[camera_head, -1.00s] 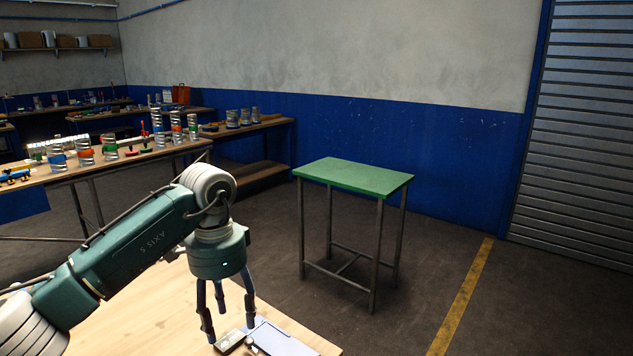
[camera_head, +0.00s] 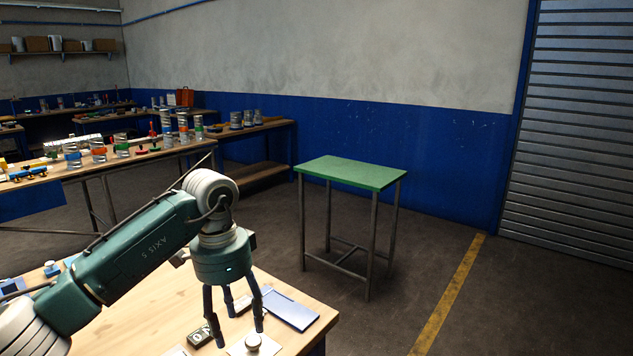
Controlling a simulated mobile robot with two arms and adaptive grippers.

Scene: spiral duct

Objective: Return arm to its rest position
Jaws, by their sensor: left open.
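My left arm comes in from the lower left, and its green wrist hangs over the near wooden table (camera_head: 293,280). My left gripper (camera_head: 236,333) points down with its fingers spread and nothing between them. Its fingertips are close above the tabletop, near a small round knob on a pale plate (camera_head: 253,342). Whether they touch anything there I cannot tell. My right gripper is not in view.
A blue clipboard-like pad (camera_head: 291,310) and a small dark numbered block (camera_head: 200,338) lie by the gripper. A green-topped stand (camera_head: 352,172) stands beyond, with open floor around it. A bench (camera_head: 88,172) with several duct pieces is at back left.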

